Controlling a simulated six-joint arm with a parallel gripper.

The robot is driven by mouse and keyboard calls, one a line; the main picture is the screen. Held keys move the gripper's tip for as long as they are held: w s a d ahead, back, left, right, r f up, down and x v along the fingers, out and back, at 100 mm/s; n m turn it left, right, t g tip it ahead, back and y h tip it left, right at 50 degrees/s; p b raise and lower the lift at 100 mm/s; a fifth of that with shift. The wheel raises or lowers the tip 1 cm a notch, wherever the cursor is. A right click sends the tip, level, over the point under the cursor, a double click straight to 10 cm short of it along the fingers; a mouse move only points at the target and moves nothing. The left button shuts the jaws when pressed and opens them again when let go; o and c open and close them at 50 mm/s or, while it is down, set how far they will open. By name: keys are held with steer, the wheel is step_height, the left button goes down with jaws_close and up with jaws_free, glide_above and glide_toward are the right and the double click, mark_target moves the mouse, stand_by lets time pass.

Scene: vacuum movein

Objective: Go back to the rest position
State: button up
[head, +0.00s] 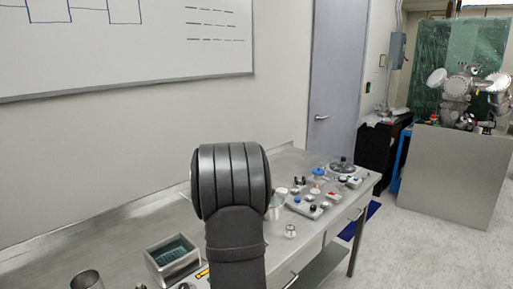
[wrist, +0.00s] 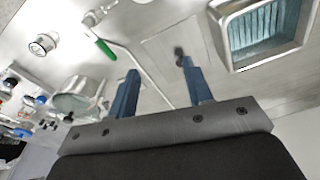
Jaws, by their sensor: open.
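My gripper (wrist: 157,80) shows in the wrist view with its two blue fingers apart and nothing between them. It is above the steel bench (wrist: 160,25), clear of the objects there. In the head view my dark arm fills the middle and the gripper itself is hidden.
A green-handled tool (wrist: 106,49) lies near a metal pot (wrist: 80,100). A whiteboard wall stands behind.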

steer(key=s+a+r+n+g+y, duration=0.1)
steer(key=s+a+r+n, duration=0.2)
steer(key=s+a+n, duration=0.3)
steer(key=shift+s+a+r+n, duration=0.35)
steer(key=shift+a+n, duration=0.9)
steer(key=shift+n, duration=1.55)
